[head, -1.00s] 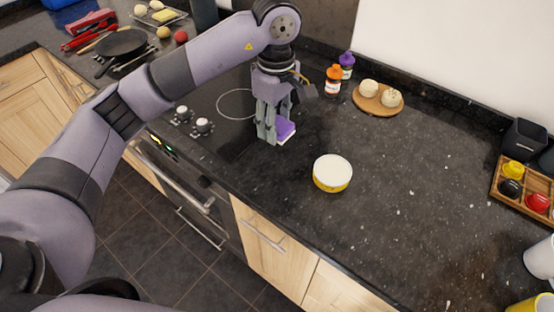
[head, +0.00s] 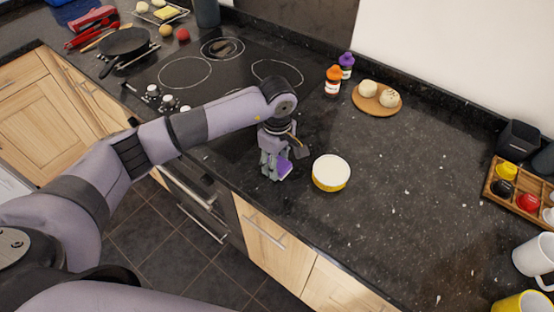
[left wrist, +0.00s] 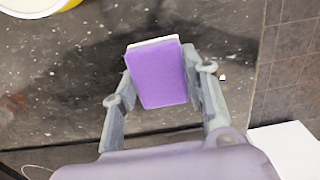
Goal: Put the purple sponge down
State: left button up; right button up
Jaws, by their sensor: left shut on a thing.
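The purple sponge (head: 285,168) has a pale layer on one side. My left gripper (head: 272,170) is shut on it, low at the counter beside the yellow-and-white tub. In the left wrist view the sponge (left wrist: 158,75) sits between the two fingers of the left gripper (left wrist: 160,90). The dark speckled counter (head: 400,170) lies below; I cannot tell whether the sponge touches it. My right gripper is not in view.
The round tub (head: 331,173) stands just right of the sponge. The cooktop (head: 215,75) is behind and to the left. Two bottles (head: 333,81) and a wooden board with buns (head: 377,98) stand at the back. The counter's middle right is clear.

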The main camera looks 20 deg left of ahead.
pick_arm(q)
jog(key=shift+f, duration=0.1)
jog(key=o, duration=0.7)
jog(key=shift+f, duration=0.1)
jog(key=o, duration=0.5)
jog(key=shift+r, duration=0.25)
jog(key=shift+w+r, duration=0.1)
jog(key=shift+r, duration=0.25)
notch_tip(320, 180, up, 11)
jog(key=b, duration=0.3)
jog(key=shift+r, duration=0.15)
